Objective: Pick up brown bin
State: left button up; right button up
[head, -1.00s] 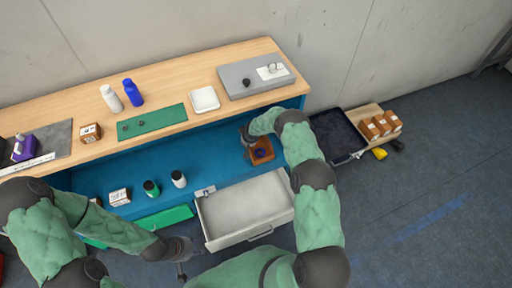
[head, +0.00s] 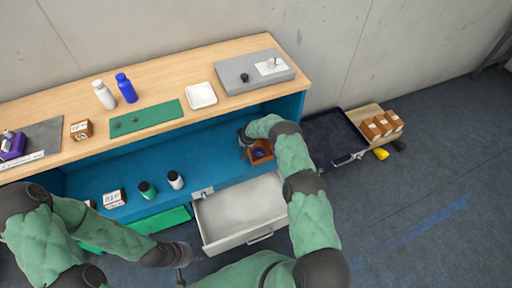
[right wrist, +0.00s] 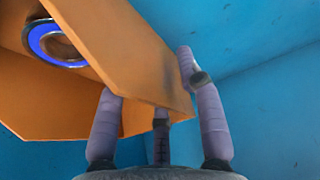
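The brown bin (head: 262,155) is at the right end of the blue shelf, with a blue ring-shaped item inside. My right gripper (head: 245,138) is at the bin's left rear side, mostly covered by my wrist. In the right wrist view the bin's orange wall (right wrist: 140,60) runs between the gripper's fingers (right wrist: 160,105), with the right fingertip against its edge and other fingertips partly behind it. The bin appears tilted. My left gripper (head: 182,262) hangs in front of the shelf, left of the drawer, apart from any object; its opening is unclear.
An open white drawer (head: 240,212) juts out below the bin. Two small bottles (head: 147,190) (head: 176,180) stand on the blue shelf (head: 125,178). A dark crate (head: 335,135) and several brown boxes (head: 383,125) lie to the right. The shelf between bottles and bin is clear.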

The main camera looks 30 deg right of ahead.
jog(key=shift+f, duration=0.25)
dwell(0.5)
grip_shut()
jog(key=shift+r, duration=0.1)
